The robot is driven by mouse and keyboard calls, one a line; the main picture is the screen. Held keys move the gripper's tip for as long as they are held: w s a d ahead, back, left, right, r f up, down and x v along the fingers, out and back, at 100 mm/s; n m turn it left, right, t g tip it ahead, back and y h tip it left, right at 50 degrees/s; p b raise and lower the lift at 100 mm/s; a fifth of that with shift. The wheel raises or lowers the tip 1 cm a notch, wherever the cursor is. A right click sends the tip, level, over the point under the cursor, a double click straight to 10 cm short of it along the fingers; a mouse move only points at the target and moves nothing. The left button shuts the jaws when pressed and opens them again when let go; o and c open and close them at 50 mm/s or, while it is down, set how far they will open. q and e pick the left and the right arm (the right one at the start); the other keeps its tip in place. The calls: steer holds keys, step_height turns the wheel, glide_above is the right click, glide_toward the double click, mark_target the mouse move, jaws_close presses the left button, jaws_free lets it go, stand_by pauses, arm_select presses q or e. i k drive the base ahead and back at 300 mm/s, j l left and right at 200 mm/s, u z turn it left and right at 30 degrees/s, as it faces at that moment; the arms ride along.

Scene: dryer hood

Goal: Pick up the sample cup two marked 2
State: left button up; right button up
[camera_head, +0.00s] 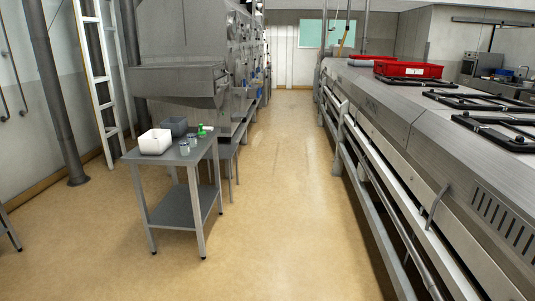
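Small clear cups (186,146) stand on the top of a grey metal table (171,159) left of centre. They are too small for me to read any mark, so I cannot tell which one is marked 2. A green item (201,131) is just behind them. A white bin (155,142) and a grey bin (174,126) stand on the same table, to the left of and behind the cups. Neither of my grippers shows in the head view.
A large steel machine (180,84) stands behind the table. A long steel machine (390,120) with a rail fills the right side, with red crates (408,69) on top. A white ladder (97,80) leans at the left. The tan floor (285,200) between is clear.

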mark_target(192, 137)
steer(key=i+u, duration=0.1)
steer(key=i, duration=0.4)
steer(key=i+u, duration=0.15)
steer(key=i, duration=0.4)
steer(key=i+l+u, duration=0.1)
steer(key=i, duration=0.4)
steer(key=i+l+u, duration=0.1)
steer(key=i, duration=0.45)
steer(key=i+l+u, duration=0.1)
steer(key=i, duration=0.4)
